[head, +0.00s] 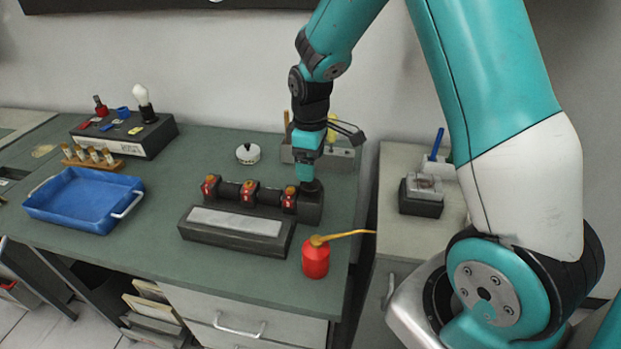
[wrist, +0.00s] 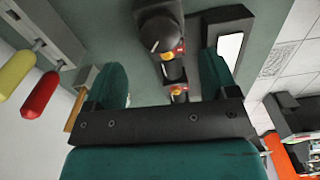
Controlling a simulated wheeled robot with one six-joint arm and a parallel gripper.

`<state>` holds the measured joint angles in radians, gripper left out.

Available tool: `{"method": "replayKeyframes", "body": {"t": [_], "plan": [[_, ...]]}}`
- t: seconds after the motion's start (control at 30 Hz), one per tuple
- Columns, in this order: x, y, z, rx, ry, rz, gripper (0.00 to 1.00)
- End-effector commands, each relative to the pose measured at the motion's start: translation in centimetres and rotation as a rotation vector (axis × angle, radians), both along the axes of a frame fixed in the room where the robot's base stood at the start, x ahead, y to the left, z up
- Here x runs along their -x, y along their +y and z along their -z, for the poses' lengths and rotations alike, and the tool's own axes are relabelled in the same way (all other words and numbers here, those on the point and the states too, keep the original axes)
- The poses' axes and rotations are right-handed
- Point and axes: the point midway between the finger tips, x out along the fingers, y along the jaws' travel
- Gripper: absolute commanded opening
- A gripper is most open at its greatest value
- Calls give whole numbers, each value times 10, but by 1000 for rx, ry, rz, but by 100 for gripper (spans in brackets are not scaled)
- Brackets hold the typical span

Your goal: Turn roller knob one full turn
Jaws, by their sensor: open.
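The black roller (head: 250,191) lies across a dark device on the green bench, with red and yellow clamps along it. Its dark rounded right end, which looks like the roller knob (wrist: 158,32), is just beyond my fingertips in the wrist view. My gripper (head: 308,180) points down at this right end in the head view and partly hides it. In the wrist view my gripper (wrist: 162,72) is open, with one green finger on each side of the roller line and nothing held. I cannot tell whether the fingers touch the knob.
A dark block with a pale strip (head: 235,221) lies in front of the roller. A red oil can (head: 316,260) stands at the front right, its spout pointing right. A blue tray (head: 80,201) is at the left. A tool rack (head: 335,158) stands close behind my gripper.

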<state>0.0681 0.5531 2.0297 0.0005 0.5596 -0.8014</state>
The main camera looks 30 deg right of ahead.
Motion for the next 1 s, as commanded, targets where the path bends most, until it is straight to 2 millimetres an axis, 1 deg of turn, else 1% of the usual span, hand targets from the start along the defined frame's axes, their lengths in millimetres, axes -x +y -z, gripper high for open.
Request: {"method": "replayKeyframes", "body": {"t": [0.03, 0.1, 0.2, 0.3, 0.47, 0.73, 0.93, 0.97, 1.0], "plan": [[2, 0, 11, 0, 7, 0, 80], [1, 0, 25, -1, 5, 0, 80], [1, 0, 41, -1, 5, 0, 80], [0, 0, 53, -1, 2, 0, 80], [0, 0, 62, 0, 0, 0, 80], [0, 0, 63, 0, -1, 0, 80], [0, 0, 63, 0, -1, 0, 34], [0, 0, 63, 0, -1, 0, 30], [0, 0, 63, 0, -1, 0, 30]]}}
